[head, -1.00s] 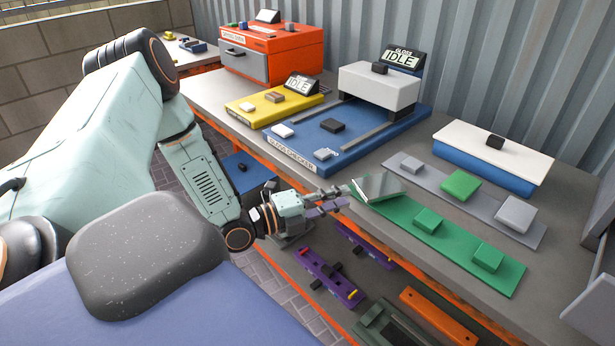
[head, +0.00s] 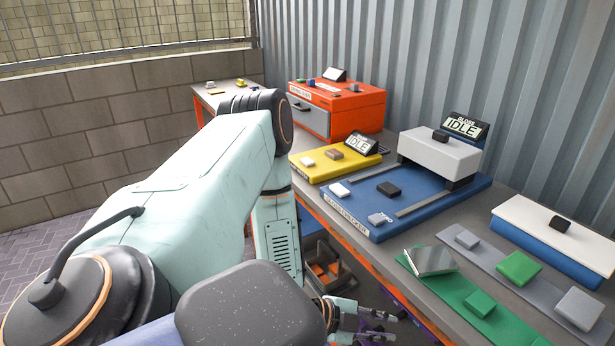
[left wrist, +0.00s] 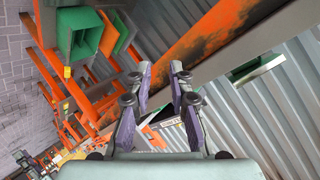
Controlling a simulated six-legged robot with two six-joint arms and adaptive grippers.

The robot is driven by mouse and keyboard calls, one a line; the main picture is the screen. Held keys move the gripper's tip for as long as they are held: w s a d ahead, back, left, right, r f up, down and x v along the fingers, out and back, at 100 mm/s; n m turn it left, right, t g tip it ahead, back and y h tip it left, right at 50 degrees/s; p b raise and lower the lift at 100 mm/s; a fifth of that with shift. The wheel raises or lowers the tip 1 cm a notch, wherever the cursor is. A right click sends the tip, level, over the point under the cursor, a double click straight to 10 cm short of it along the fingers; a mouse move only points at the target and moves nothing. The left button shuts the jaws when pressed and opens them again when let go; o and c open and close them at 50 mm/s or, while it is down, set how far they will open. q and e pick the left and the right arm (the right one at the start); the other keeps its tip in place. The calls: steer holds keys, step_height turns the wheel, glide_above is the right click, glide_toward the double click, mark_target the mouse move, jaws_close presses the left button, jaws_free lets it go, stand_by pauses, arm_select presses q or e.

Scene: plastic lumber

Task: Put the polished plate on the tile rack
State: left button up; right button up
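The shiny silver plate (head: 432,262), which looks like the polished plate, lies at the far left end of a green strip (head: 452,296) on the bench. What supports it underneath is hidden. No label marks the tile rack; I cannot tell whether this green strip is it. My left gripper (head: 388,322) is low at the bottom edge of the head view, in front of the bench and apart from the plate. In the left wrist view my left gripper (left wrist: 160,68) has its fingers spread with nothing between them. My right gripper is not in view.
A green block (head: 480,303) sits on the green strip, beside a grey strip (head: 491,263) with several blocks. The blue gloss checker (head: 365,215) is behind. The orange bench edge (head: 395,290) lies between my left arm and the bench top. A corrugated wall stands behind.

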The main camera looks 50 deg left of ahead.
arm_select(q)
steer(key=s+d+f+n+g+y, duration=0.1)
steer(key=s+d+f+n+g, duration=0.3)
steer(key=s+d, duration=0.1)
steer(key=s+f+n+g+y, duration=0.3)
steer(key=s+n+g, duration=0.4)
steer(key=s, duration=1.1)
steer(key=n+y, duration=0.1)
steer(key=n, duration=0.2)
steer(key=shift+y, duration=0.3)
